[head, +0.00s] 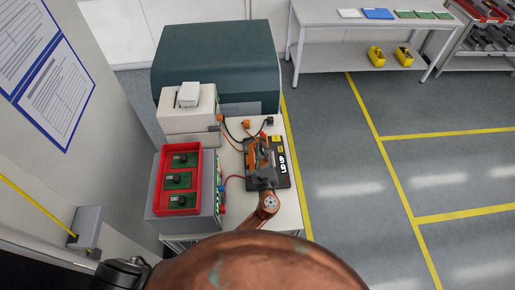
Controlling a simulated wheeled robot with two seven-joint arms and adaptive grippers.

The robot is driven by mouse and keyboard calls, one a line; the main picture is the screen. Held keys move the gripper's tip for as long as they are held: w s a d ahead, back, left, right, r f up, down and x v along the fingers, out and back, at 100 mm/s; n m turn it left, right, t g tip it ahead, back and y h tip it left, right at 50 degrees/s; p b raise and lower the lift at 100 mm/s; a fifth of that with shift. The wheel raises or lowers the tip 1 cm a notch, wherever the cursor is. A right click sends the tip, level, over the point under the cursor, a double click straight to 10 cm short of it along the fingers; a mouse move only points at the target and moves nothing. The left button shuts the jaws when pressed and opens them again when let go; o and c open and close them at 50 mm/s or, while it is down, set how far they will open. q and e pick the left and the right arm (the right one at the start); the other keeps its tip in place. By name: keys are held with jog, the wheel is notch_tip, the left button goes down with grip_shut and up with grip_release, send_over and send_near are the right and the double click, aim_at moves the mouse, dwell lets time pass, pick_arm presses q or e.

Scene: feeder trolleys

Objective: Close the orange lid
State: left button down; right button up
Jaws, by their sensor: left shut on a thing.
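The orange lid (251,153) shows as a small orange part at a black fixture (281,171), which is marked "LID UP" and stands on the white trolley top. My left gripper (262,153) reaches in from below and is over the fixture, shut on the lid. The gripper covers much of the lid, so its hinge and exact angle cannot be told. My right gripper is not in view.
A red tray (193,149) with several green boards sits on a grey box to the left. A white device (187,117) and a dark green machine (216,55) stand behind. Cables (235,178) run beside the fixture. The floor to the right is clear.

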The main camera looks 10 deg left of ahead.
pick_arm(q)
jog(key=shift+d+f, duration=0.1)
jog(key=shift+f, duration=0.5)
jog(key=c, duration=2.1)
grip_release()
jog(key=shift+r, duration=0.35)
jog(key=v, duration=1.2)
